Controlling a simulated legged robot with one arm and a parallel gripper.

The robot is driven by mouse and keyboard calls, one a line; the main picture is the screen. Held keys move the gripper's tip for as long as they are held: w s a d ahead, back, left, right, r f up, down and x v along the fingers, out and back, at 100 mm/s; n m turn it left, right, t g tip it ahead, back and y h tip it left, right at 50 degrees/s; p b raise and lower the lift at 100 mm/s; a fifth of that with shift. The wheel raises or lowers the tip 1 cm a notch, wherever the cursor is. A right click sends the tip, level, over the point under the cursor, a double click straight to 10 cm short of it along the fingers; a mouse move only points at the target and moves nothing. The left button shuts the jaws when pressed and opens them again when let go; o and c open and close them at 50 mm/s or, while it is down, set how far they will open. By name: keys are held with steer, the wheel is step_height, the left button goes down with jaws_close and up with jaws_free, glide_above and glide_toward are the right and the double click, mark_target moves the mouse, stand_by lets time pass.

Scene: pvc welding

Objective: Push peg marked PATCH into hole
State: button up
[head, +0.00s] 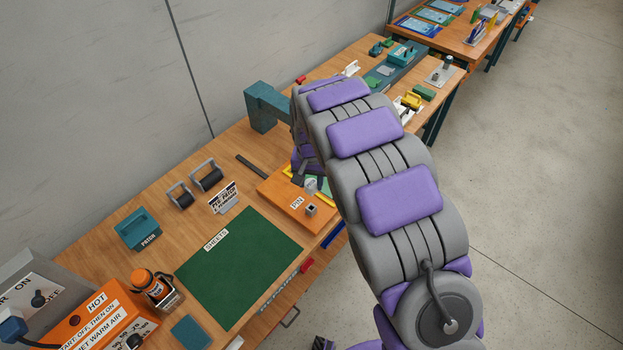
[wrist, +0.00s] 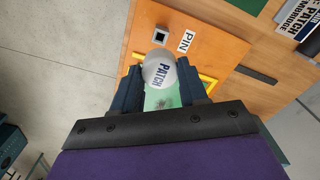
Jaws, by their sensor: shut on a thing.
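A pale grey, round-topped peg marked PATCH (wrist: 160,71) sits between the two dark blue fingers of my gripper (wrist: 160,88) in the wrist view. The fingers are shut on it. Its lower end is hidden, so I cannot tell how it meets what lies below. In the head view the peg (head: 311,185) shows small beside my arm, over the orange board (head: 283,200). A grey square fitting with a dark centre (wrist: 160,35) is on the board beside the PIN label (wrist: 185,42); it also shows in the head view (head: 311,209).
A pale green sheet (wrist: 160,100) and a yellow frame edge (wrist: 208,82) lie near the peg. A green SHEETS mat (head: 238,265), a teal PATCH box (head: 138,229), two rollers (head: 207,176) and an orange HOT unit (head: 98,322) are on the bench to the left.

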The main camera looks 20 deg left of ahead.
mark_target(311, 192)
steer(key=shift+a, duration=0.3)
steer(key=shift+d, duration=0.1)
steer(key=shift+d, duration=0.1)
steer(key=shift+d+f, duration=0.2)
steer(key=shift+f, duration=0.2)
steer(key=shift+a+f, duration=0.15)
steer(key=shift+f, duration=0.95)
steer(key=shift+a+f, duration=0.1)
steer(key=shift+f, duration=0.95)
steer(key=shift+d+f, duration=0.1)
steer(key=shift+f, duration=0.25)
steer(key=shift+f, duration=2)
